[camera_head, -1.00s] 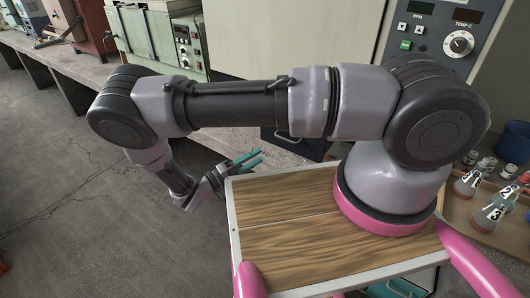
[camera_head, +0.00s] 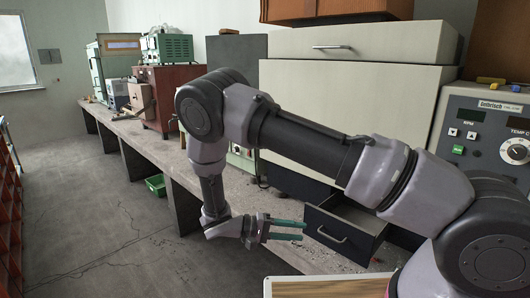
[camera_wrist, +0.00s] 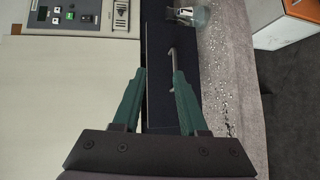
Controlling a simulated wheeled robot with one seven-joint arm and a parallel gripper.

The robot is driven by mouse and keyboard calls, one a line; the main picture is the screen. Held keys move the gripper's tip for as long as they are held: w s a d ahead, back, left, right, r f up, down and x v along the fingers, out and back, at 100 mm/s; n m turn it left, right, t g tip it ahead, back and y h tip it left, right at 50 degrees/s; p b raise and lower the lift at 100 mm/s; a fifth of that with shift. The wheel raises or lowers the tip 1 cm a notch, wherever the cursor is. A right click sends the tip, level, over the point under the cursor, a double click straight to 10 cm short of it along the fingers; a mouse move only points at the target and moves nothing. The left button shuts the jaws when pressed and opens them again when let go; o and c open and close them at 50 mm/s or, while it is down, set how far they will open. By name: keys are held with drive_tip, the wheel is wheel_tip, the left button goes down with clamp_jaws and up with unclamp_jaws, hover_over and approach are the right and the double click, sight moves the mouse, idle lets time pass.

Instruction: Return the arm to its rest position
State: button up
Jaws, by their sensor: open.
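My gripper (camera_head: 302,230) is at the end of my bent arm, at the front of the bench, left of a dark drawer (camera_head: 358,242). Its two green fingers are apart and nothing is between them. In the wrist view my gripper (camera_wrist: 160,74) points toward the dark drawer front, whose metal handle (camera_wrist: 173,70) shows beyond the fingers. I cannot tell the exact gap between fingertips and drawer. In the head view the drawer is pulled out of its cabinet.
The concrete bench (camera_head: 137,130) runs to the back left, with a red-brown cabinet (camera_head: 168,93) on it. A control panel (camera_head: 490,135) stands at the right. A glass vessel (camera_wrist: 190,14) shows in the wrist view. A green crate (camera_head: 156,184) lies under the bench.

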drive_tip(key=d+r+m+g+y, duration=0.1)
drive_tip(key=d+r+y, duration=0.25)
drive_tip(key=r, duration=0.45)
drive_tip(key=d+r+m+g+y, duration=0.1)
drive_tip(key=d+r+y, duration=0.1)
drive_tip(key=r+y, duration=0.5)
drive_tip(key=d+r+m+g+y, duration=0.1)
drive_tip(key=d+r+m+y, duration=0.15)
drive_tip(key=r, duration=0.75)
drive_tip(key=s+d+r+t+y, duration=0.2)
drive_tip(key=s+d+r+t, duration=0.1)
drive_tip(key=r, duration=0.5)
drive_tip(key=s+d+r+t+y, duration=0.3)
drive_tip(key=s+d+r+t, duration=0.1)
drive_tip(key=s+r+t, duration=0.2)
wheel_tip(320, 180, up, 3)
drive_tip(key=shift+s+d+f+m, duration=0.1)
drive_tip(key=shift+s+d+m, duration=0.25)
drive_tip(key=shift+s, duration=0.1)
